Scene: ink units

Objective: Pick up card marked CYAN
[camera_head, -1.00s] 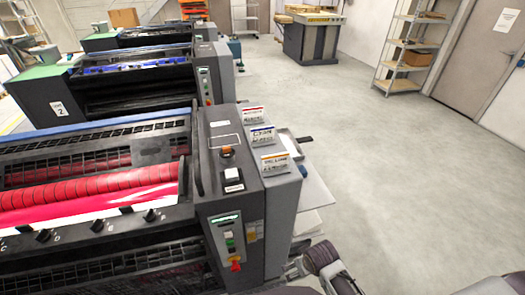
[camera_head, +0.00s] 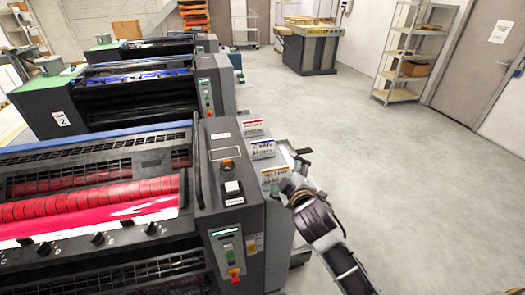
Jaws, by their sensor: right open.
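The card marked CYAN (camera_head: 262,149) has a blue band and stands in the middle of a row of cards on the grey side ledge of the nearest press. A card with a red band (camera_head: 252,128) is behind it. A card with an orange band (camera_head: 275,178), seemingly marked YELLOW, is in front and partly covered by my right arm. My right gripper (camera_head: 298,162) is open, just right of the CYAN card and apart from it. My left gripper is out of view.
The nearest press (camera_head: 100,195) with its red roller fills the left. A second press (camera_head: 135,85) stands behind it. A shelf rack (camera_head: 412,55) and a console (camera_head: 310,45) stand at the back. The grey floor (camera_head: 430,190) on the right is clear.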

